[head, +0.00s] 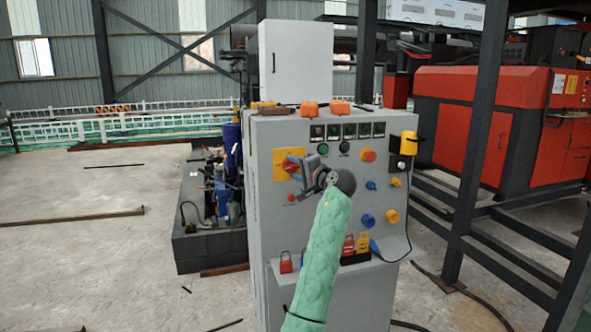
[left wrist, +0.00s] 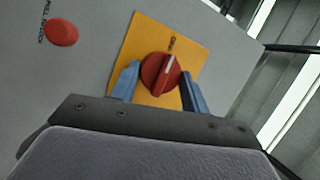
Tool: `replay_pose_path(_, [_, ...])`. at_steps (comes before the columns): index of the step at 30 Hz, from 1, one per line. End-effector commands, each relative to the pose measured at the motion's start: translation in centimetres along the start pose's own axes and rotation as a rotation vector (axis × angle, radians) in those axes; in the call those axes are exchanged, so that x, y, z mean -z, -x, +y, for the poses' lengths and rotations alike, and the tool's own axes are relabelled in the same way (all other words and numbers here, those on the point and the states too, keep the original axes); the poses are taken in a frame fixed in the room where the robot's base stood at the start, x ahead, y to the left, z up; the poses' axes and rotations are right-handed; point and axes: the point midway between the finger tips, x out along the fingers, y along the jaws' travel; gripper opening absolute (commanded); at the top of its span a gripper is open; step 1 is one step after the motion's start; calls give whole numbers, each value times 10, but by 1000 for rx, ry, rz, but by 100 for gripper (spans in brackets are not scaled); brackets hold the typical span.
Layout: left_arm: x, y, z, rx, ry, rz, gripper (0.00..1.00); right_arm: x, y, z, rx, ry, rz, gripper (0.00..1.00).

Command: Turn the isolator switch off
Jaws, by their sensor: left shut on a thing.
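The isolator switch is a red rotary knob (left wrist: 160,75) on a square yellow plate (left wrist: 137,40). In the head view the yellow plate (head: 279,160) is at the upper left of the grey control panel's face. My left gripper (head: 295,168) reaches it from the front and partly covers the knob. In the left wrist view the blue fingers of my left gripper (left wrist: 160,83) are on either side of the knob, shut on it. The knob's pale line points toward a small dark mark on the plate. My right gripper is not in view.
A red button (left wrist: 61,32) sits beside the plate. A dark steel post (head: 470,150) stands to the right.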

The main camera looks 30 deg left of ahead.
Motion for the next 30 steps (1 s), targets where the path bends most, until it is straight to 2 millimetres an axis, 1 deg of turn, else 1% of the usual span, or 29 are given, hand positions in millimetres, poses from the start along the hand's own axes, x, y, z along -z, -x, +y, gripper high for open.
replay_pose_path(1, [-1, 0, 3, -3, -1, -2, 23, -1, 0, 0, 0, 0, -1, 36])
replay_pose_path(5, [-1, 0, 3, -3, -2, -2, 23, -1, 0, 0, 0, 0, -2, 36])
replay_pose_path(6, [-1, 0, 3, -3, -2, -2, 52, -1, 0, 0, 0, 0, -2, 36])
replay_pose_path(8, [-1, 0, 3, -3, -2, -2, 64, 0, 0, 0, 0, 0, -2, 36])
replay_pose_path(9, [-1, 0, 2, -2, -2, -1, 68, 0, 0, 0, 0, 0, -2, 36])
replay_pose_path(20, [0, 3, 1, -1, -1, 0, 68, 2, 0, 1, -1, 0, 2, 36])
replay_pose_path(23, [0, 9, 1, -1, -1, 0, 68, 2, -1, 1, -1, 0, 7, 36])
replay_pose_path(26, [0, 20, 2, -2, -1, 1, 68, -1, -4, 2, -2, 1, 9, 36])
replay_pose_path(30, [0, 41, 2, -1, 0, 2, 68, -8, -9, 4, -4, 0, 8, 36])
